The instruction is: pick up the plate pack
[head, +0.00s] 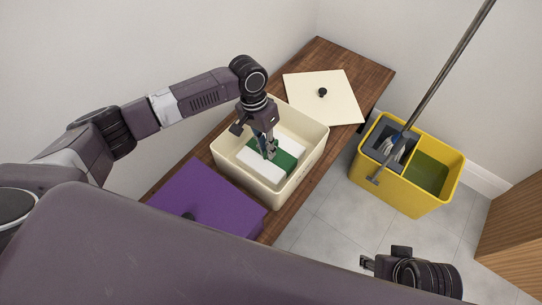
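The plate pack (253,163), a white block with a green band, lies inside a cream box (308,160) on a wooden bench. My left gripper (268,153) points down into the box, with its fingertips at the green band of the pack. The fingers look close together, but I cannot tell whether they grip the pack or only touch it. My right gripper (367,263) shows only in part at the bottom right, away from the box, and its finger opening is unclear.
A cream lid (341,93) with a black knob lies on the wooden bench (345,58) behind the box. A purple lid (207,196) lies in front of it. A yellow mop bucket (405,195) with a mop stands on the tiled floor to the right. Walls stand behind the bench.

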